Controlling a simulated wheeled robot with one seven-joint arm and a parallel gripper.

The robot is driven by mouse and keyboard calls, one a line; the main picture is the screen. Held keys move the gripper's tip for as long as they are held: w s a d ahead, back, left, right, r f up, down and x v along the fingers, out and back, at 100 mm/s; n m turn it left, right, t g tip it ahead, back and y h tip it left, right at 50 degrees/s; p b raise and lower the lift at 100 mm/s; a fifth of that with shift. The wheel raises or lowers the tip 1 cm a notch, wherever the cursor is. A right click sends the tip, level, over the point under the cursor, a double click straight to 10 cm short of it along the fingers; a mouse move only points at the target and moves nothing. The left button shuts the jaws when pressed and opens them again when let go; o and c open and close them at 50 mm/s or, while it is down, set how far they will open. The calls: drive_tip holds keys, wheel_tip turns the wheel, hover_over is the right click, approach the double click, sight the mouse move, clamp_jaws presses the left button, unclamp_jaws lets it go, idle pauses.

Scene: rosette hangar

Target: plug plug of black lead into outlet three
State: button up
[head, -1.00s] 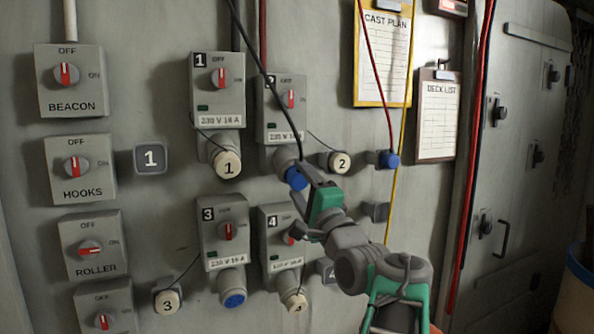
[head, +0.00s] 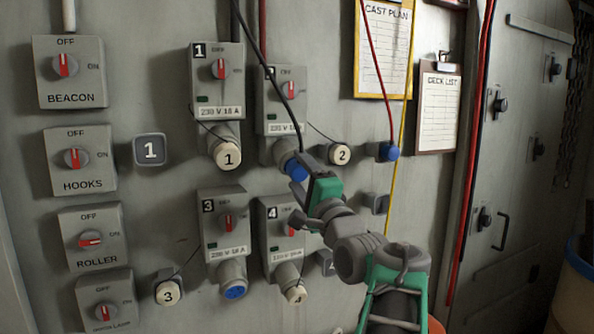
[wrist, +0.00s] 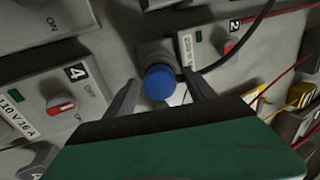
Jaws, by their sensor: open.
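The blue plug (head: 296,171) of the black lead (head: 268,68) sits at the grey collar of outlet two (head: 282,148). In the wrist view, the plug (wrist: 160,82) shows between the two fingers, with the collar behind it. My gripper (head: 302,187) is open around the plug; I cannot tell whether either finger touches it. Outlet three (head: 224,228) is at the lower left, its blue socket face (head: 235,292) bare and facing down and outward. Its white cap marked 3 (head: 168,293) sits to the left on a thin cord.
Outlet one (head: 217,80) has its white cap (head: 228,156) on. The white cap marked 2 (head: 340,154) and the red lead's blue plug (head: 389,152) are to the right. Switch boxes (head: 74,160) line the left.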

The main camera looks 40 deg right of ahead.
sight(301, 174)
drive_tip(key=shift+c, duration=0.4)
clamp_jaws()
idle(0.7)
drive_tip(key=shift+f+b, duration=0.1)
drive_tip(key=shift+b, duration=0.2)
drive_tip(key=shift+s+f, duration=0.1)
drive_tip(key=shift+s, duration=0.05)
drive_tip(key=shift+s+a+b, duration=0.15)
drive_tip(key=shift+s+b, duration=0.3)
drive_tip(key=shift+s, duration=0.05)
drive_tip(key=shift+b+v, duration=1.8)
drive_tip(key=shift+v, duration=0.55)
